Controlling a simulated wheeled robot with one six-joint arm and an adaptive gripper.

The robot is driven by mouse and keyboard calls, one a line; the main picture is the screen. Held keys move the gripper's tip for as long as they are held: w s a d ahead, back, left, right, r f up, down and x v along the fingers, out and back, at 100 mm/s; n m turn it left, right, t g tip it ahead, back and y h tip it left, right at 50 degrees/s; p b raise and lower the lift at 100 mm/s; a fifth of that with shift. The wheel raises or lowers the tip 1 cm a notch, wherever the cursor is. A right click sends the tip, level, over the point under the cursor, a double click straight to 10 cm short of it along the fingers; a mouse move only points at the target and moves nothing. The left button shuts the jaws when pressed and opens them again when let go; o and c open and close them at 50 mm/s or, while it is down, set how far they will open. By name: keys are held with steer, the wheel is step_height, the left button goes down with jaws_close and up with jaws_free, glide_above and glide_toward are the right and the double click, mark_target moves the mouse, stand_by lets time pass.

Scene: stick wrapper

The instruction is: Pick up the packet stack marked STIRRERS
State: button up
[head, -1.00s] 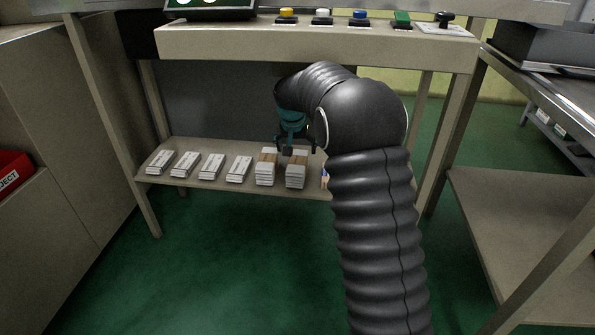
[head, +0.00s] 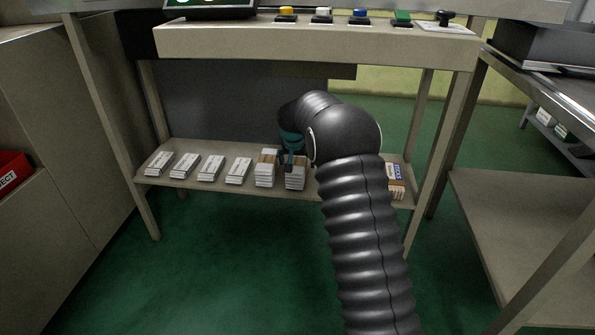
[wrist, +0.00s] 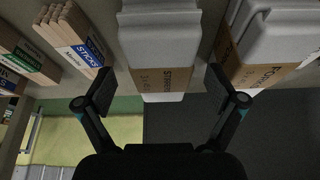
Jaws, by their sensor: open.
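Whether the fingertips reach down beside the stack I cannot tell. In the head view my gripper (head: 289,162) is at the stack's top, partly hidden by my arm.
A similar brown-banded stack (head: 265,172) stands close to the left. Several low white stacks (head: 185,165) line the shelf further left. Wooden bundles marked STICKS (wrist: 80,45) show at the wrist view's left. The shelf (head: 215,186) lies beneath a table with buttons (head: 320,40).

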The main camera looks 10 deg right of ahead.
steer(key=x, duration=0.4)
steer(key=shift+w, duration=0.15)
steer(key=c, duration=1.3)
steer(key=shift+c, duration=0.2)
